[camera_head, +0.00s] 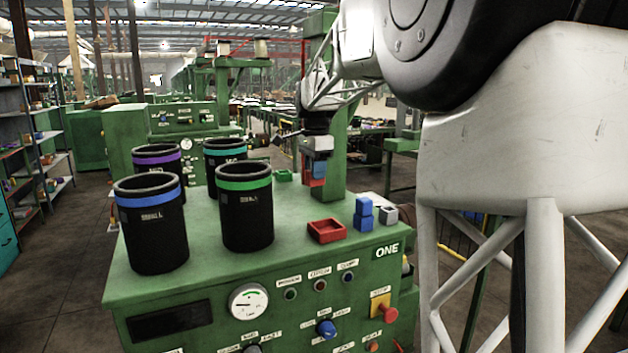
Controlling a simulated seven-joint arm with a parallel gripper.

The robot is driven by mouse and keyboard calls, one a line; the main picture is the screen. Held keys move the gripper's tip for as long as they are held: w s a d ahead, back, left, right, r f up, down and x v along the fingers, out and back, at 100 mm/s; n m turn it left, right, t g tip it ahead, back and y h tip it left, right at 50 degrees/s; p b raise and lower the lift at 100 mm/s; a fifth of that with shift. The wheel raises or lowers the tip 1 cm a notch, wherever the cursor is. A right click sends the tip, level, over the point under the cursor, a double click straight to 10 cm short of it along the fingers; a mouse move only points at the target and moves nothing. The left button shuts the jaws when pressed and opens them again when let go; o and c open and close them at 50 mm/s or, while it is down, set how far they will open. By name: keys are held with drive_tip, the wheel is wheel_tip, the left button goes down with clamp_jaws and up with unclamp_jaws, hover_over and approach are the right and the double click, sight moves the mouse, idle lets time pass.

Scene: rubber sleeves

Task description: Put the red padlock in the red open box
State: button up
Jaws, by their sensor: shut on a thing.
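The red open box (326,231) sits near the front edge of the green machine top, right of the bins, and looks empty. My gripper (317,152) is above the back right of the machine top, pointing down and shut. A small red piece (316,181), which looks like the red padlock, is right below its fingers. A blue patch (319,166) overlaps it; I cannot tell whether it is a separate thing behind. The gripper is behind and above the red box, apart from it.
Several tall black bins with coloured bands, such as the green-banded one (245,215), stand left of the red box. A blue padlock-like piece (364,214) and a grey one (384,215) are to its right. A small green box (284,176) lies farther back, near a green post (334,160).

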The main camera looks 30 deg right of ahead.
wheel_tip(320, 180, up, 3)
hover_over(324, 231)
drive_tip(key=s, duration=0.1)
drive_tip(key=shift+s+d+r, duration=0.1)
drive_tip(key=shift+r, duration=0.05)
drive_tip(key=shift+f, duration=0.35)
idle(0.4)
drive_tip(key=shift+f, duration=6.2)
drive_tip(key=shift+f, duration=0.25)
drive_tip(key=o, duration=1.1)
drive_tip(key=shift+c, duration=0.2)
